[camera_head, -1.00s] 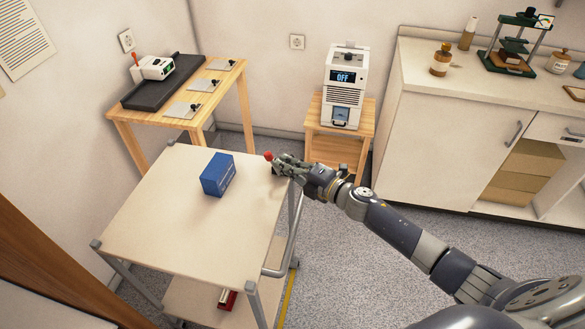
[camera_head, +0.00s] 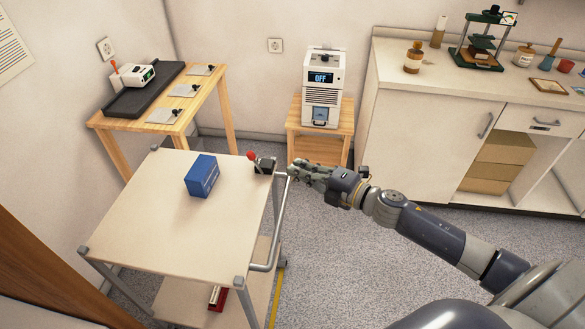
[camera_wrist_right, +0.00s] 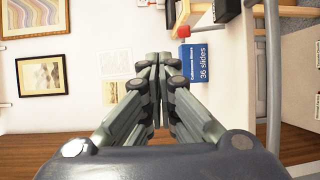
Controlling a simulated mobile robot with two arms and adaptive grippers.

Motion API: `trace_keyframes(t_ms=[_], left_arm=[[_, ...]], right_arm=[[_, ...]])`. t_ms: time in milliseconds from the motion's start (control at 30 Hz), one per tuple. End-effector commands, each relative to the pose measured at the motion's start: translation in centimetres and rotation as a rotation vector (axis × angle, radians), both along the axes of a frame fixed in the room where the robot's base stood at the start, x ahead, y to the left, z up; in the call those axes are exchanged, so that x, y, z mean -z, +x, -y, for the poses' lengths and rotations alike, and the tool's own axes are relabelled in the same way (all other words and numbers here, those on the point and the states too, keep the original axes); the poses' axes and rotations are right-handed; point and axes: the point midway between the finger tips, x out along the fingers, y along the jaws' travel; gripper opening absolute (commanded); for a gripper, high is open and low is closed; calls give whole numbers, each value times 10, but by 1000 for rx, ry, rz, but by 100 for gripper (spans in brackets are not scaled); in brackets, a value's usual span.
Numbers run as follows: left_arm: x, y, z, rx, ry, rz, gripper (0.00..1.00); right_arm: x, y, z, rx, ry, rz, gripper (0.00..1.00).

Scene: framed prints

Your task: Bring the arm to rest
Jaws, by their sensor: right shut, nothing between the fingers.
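My right gripper (camera_head: 297,172) is shut and empty. In the head view it hangs just past the right edge of the trolley, clear of the trolley's top (camera_head: 150,215). Its closed fingers (camera_wrist_right: 155,75) fill the middle of the right wrist view. A small dark device with a red knob (camera_head: 262,163) stands at the trolley's back right corner, to the left of the fingertips and apart from them. A blue box (camera_head: 201,176) sits on the trolley top; its "36 slides" label (camera_wrist_right: 203,63) shows in the wrist view. My left gripper is out of view.
A wooden table (camera_head: 105,122) with a black tray and several metal plates stands at the back left. A white machine reading "OFF" (camera_head: 322,88) sits on a wooden stand. A cabinet (camera_head: 415,140) is at the right. The grey floor (camera_head: 350,250) below my arm is clear.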

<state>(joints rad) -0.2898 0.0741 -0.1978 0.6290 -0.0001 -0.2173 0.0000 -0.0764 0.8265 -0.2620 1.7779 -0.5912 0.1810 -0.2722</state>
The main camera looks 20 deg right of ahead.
Motion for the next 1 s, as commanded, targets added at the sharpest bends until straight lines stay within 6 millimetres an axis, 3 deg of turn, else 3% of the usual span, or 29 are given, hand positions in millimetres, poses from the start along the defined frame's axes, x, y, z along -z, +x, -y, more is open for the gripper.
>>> trace_keyframes(t_ms=[300, 567, 667, 767, 867, 1000], left_arm=[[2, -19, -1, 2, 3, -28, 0], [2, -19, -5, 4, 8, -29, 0], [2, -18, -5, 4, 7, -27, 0], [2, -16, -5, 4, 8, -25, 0], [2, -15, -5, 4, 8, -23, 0], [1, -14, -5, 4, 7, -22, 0]], right_arm=[[-1, -2, 1, 0, 0, 1, 0], [-1, -2, 1, 0, 1, 0, 0], [10, 0, 7, 25, 20, -25, 0], [46, 2, 25, 104, 80, -102, 0], [106, -3, 51, 233, 179, -230, 0], [206, -32, 81, 436, 329, -434, 0]])
